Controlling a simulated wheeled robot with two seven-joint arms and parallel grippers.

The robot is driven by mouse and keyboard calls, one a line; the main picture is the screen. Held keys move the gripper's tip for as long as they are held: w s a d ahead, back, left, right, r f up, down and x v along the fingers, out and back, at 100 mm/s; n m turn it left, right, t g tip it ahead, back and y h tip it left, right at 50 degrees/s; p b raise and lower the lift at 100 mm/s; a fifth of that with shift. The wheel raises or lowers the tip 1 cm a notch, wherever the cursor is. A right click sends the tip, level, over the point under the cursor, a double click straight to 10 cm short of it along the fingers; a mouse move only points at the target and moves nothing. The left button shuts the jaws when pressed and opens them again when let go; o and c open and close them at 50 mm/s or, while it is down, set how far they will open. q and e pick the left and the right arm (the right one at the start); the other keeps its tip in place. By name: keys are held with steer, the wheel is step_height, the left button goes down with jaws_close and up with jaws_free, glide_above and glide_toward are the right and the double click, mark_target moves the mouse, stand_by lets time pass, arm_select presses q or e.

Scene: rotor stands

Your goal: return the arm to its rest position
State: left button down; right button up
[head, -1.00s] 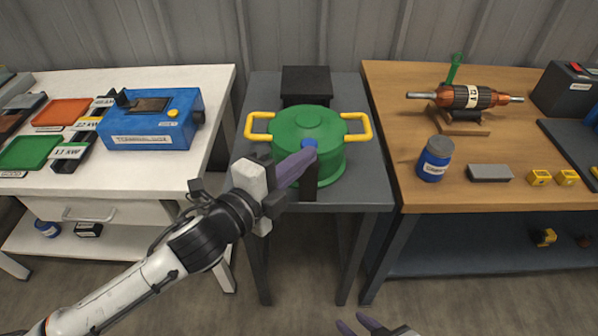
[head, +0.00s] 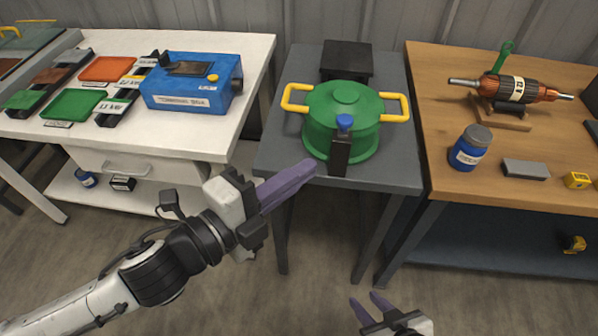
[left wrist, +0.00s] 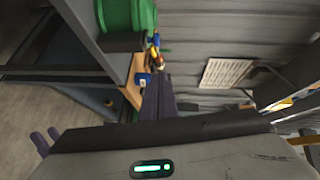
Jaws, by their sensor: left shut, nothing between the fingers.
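My left gripper (head: 308,170) is shut and empty, its purple fingers together. In the head view it is in front of the grey middle table (head: 388,178), left of and below the green pot (head: 342,118). It appears apart from the pot. In the left wrist view the shut fingers (left wrist: 158,92) point toward the wall, with the green pot (left wrist: 128,14) at the top left. My right gripper (head: 368,304) is at the bottom edge of the head view, its two purple fingers apart with nothing between them.
The pot has yellow handles and a blue-topped black part (head: 341,150) at its front. A white table (head: 235,85) at left holds a blue box (head: 190,95) and coloured trays. A wooden table (head: 440,90) at right holds a rotor (head: 512,90) on a stand and a blue jar (head: 469,150).

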stand_by(0.4)
arm_select(q)
steer(key=a+f+n+t+y, duration=0.1)
steer(key=a+f+n+y, duration=0.5)
steer(key=f+n, duration=0.85)
steer(key=s+a+f+n+g+y, duration=0.1)
steer(key=s+a+f+n+y, duration=0.1)
steer(key=s+a+f+n, duration=0.3)
steer(key=s+a+f+n+g+y, duration=0.2)
steer(key=s+a+f+n, duration=0.3)
steer(key=f, duration=0.7)
steer(key=s+a, duration=0.2)
steer(key=a, duration=0.1)
steer(key=shift+s+a+f, duration=0.15)
steer(key=shift+s+f, duration=0.1)
steer(key=shift+f, duration=0.05)
